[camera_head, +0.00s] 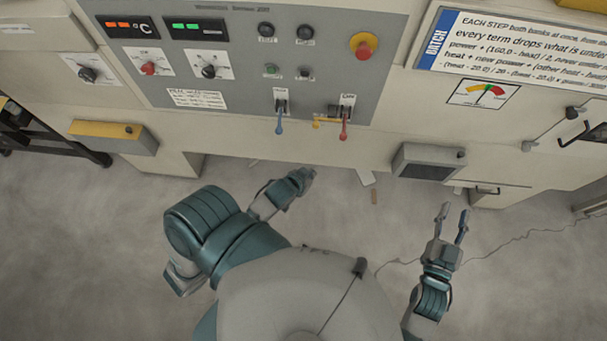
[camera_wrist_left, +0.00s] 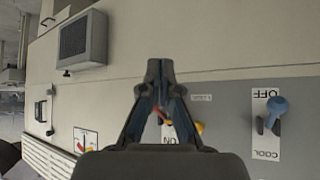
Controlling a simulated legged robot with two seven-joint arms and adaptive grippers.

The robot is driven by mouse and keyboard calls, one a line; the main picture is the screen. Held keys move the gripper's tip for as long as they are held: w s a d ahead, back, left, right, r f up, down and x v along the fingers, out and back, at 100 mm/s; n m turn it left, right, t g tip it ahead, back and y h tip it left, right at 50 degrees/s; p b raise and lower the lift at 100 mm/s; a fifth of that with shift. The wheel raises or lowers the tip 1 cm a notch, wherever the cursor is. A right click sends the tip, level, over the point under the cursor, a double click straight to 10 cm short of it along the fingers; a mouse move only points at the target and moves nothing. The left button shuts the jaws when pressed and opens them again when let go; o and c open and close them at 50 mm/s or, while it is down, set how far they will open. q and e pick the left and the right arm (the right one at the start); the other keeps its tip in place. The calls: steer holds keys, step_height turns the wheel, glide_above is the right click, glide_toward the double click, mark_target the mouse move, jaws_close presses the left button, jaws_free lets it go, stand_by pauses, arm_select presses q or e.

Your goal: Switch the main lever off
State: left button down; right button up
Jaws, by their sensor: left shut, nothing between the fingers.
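A lever with a red handle (camera_head: 344,130) hangs at the bottom right of the grey control panel (camera_head: 226,75), its handle pointing down, under a plate marked ON. A yellow piece (camera_head: 322,123) sits just left of it. A blue-handled lever (camera_head: 280,125) hangs further left. In the left wrist view the red handle (camera_wrist_left: 162,115) is partly hidden behind my fingers; the blue lever (camera_wrist_left: 276,108) is beside an OFF and COOL label. My left gripper (camera_head: 305,176) is shut and empty, below the panel and apart from the levers. My right gripper (camera_head: 454,213) is open and empty at the right.
A red emergency-style button (camera_head: 363,46) and several knobs are on the panel. A grey box (camera_head: 428,161) juts out right of the levers. A yellow-topped box (camera_head: 114,136) juts out at the left. The floor in front of the machine is mostly clear, with a thin cable (camera_head: 510,240) at the right.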

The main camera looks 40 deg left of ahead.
arm_select(q)
steer(key=shift+s+d+r+g+p, duration=0.1)
steer(key=shift+s+r+g+p, duration=0.15)
steer(key=shift+s+p, duration=0.25)
steer(key=shift+s+d+r+g+p, duration=0.1)
steer(key=shift+s+r+g+p, duration=0.15)
steer(key=shift+s+p, duration=0.25)
arm_select(e)
steer(key=r, duration=0.2)
steer(key=shift+s+r, duration=0.3)
steer(key=shift+s, duration=0.1)
arm_select(q)
steer(key=shift+a, duration=0.1)
